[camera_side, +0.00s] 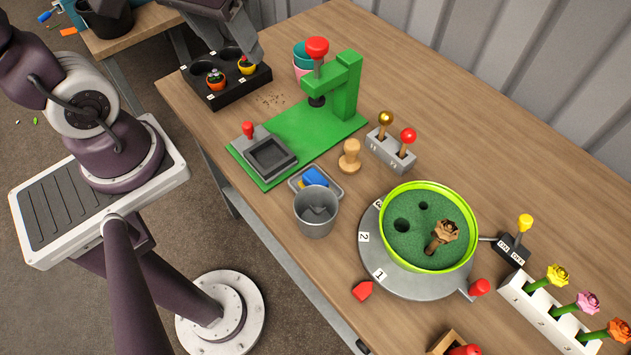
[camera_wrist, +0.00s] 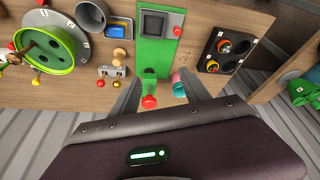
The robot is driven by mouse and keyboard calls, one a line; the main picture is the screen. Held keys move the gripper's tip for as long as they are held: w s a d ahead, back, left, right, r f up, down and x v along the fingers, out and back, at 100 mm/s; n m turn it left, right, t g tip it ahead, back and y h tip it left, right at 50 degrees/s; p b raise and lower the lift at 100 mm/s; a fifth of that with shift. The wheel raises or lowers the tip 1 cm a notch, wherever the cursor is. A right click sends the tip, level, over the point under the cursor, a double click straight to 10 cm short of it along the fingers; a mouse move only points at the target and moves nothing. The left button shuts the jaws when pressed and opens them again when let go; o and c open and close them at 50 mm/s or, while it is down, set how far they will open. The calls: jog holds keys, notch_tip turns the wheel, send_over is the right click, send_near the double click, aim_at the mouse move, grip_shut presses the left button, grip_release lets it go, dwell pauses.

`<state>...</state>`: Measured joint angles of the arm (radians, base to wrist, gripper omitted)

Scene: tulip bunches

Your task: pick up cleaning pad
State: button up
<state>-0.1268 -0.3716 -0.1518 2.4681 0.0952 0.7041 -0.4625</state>
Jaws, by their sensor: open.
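The cleaning pad appears to be the small blue block (camera_side: 315,178) with a yellow part, lying in a shallow grey tray (camera_side: 298,187). The tray sits behind a grey metal cup (camera_side: 316,222), which stands close in front of it. In the wrist view the blue pad (camera_wrist: 119,32) is at the top, left of the green press base. My gripper (camera_side: 245,45) is at the top edge of the side view, above the black pot holder and well away from the pad. In the wrist view its fingers (camera_wrist: 162,92) are apart, with nothing held between them.
A green press (camera_side: 345,85) with a red knob stands between my gripper and the pad. A wooden stamp (camera_side: 349,156) and a grey two-lever box (camera_side: 390,150) are right of the pad. A green bowl (camera_side: 428,226) sits on a numbered turntable. Bare table lies toward the back right.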

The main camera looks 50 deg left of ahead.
jog(key=w+f+n+g, duration=0.2)
jog(key=w+f+n, duration=0.3)
jog(key=f, duration=0.4)
jog(key=n+g+h, duration=0.2)
jog(key=n+h, duration=0.4)
jog(key=n, duration=0.3)
send_near(315, 178)
notch_tip(315, 178, down, 2)
jog(key=x, duration=0.7)
jog(key=shift+d, duration=0.5)
grip_shut()
